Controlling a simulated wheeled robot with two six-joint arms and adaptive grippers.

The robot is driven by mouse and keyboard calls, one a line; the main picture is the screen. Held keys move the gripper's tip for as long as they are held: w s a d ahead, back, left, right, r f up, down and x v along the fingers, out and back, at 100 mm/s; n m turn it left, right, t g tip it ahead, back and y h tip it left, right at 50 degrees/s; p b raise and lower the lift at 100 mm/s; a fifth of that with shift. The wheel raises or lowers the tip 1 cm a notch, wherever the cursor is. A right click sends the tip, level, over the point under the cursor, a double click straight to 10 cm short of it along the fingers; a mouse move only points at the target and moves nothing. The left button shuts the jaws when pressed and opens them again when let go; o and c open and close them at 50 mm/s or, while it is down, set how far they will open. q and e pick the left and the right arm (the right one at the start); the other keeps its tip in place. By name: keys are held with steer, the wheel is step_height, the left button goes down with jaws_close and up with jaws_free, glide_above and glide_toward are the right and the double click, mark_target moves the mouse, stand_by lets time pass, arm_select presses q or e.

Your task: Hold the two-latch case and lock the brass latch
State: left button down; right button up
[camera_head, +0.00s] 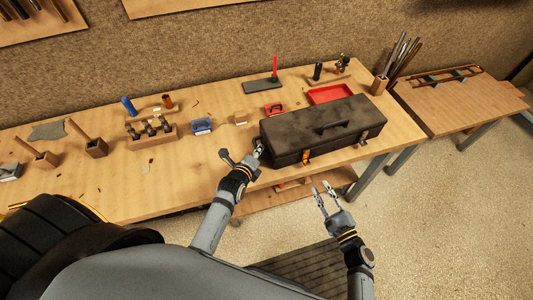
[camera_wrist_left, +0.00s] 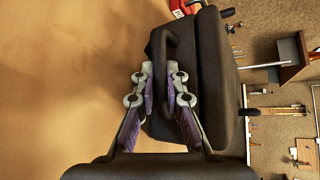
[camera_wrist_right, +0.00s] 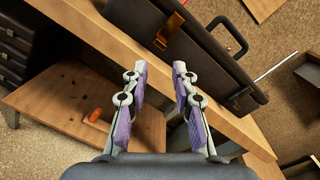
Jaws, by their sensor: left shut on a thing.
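The black two-latch case (camera_head: 322,130) lies closed on the workbench near its front right edge. An orange-brass latch (camera_head: 306,158) shows on its front face. It also shows in the right wrist view (camera_wrist_right: 172,28). A second, darker latch (camera_head: 362,141) is farther right on that face. Whether either is locked is too small to tell. My left gripper (camera_head: 258,151) is at the case's left end, shut on its dark side handle (camera_wrist_left: 158,48). My right gripper (camera_wrist_right: 160,72) is open and empty, in front of the bench and apart from the case.
A red tray (camera_head: 331,94) stands behind the case. A blue box (camera_head: 201,126), a small wooden block (camera_head: 240,118) and wooden tool holders are to its left. A lower shelf (camera_wrist_right: 70,105) lies under the bench. The floor in front is open.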

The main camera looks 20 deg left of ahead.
steer(key=shift+m, duration=0.3)
jaws_close()
steer(key=m+g+y, duration=0.1)
steer(key=m, duration=0.6)
steer(key=s+a+m+g+y, duration=0.1)
steer(key=m+g, duration=0.1)
steer(key=m, duration=0.5)
steer(key=a+m+g+y, duration=0.1)
steer(key=m+y, duration=0.1)
steer(key=m, duration=0.5)
steer(key=shift+s+g, duration=0.4)
